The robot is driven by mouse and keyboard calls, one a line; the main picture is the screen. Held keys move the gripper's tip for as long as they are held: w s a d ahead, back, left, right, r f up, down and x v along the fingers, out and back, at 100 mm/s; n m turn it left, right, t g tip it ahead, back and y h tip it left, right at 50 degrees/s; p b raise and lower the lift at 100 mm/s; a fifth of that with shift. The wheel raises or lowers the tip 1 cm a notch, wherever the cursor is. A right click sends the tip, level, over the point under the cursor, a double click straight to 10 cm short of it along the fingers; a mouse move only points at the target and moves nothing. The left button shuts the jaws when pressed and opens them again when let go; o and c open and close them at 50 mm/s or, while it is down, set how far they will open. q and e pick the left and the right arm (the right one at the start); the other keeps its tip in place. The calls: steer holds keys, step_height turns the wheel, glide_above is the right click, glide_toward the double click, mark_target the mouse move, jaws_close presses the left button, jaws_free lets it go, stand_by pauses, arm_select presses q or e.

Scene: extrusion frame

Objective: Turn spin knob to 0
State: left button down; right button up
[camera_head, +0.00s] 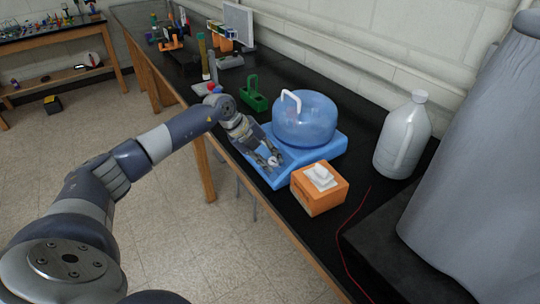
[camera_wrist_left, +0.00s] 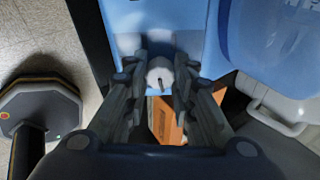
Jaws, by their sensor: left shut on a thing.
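The blue device (camera_head: 327,151) with a domed translucent lid (camera_head: 305,122) stands on the black bench. Its light round spin knob (camera_head: 274,160) is on the sloping front panel. My left gripper (camera_head: 264,160) is at that panel, shut on the knob. In the left wrist view the knob (camera_wrist_left: 160,74) sits between the two fingertips (camera_wrist_left: 160,80); a dark mark shows on its face. I cannot read any number around it. My right gripper is not in view.
An orange tissue box (camera_head: 318,192) stands close to the right of the device. A white jug (camera_head: 402,138) is behind it, near the wall. A green rack (camera_head: 254,95) stands to the left. A red wire (camera_head: 345,235) lies on the bench at the right.

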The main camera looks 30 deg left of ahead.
arm_select(q)
steer(key=shift+a+n+t+p, duration=0.1)
steer(key=shift+n+t+p, duration=0.3)
steer(key=shift+n+p, duration=1.3)
steer(key=shift+n+b, duration=0.4)
steer(key=shift+n, duration=0.2)
steer(key=c, duration=1.3)
jaws_free()
steer(key=shift+c, duration=0.2)
steer(key=shift+s+r, duration=0.1)
steer(key=v, duration=1.1)
steer(key=shift+s+a+r, duration=0.2)
steer(key=shift+a+r, duration=0.05)
steer(key=shift+a, duration=0.05)
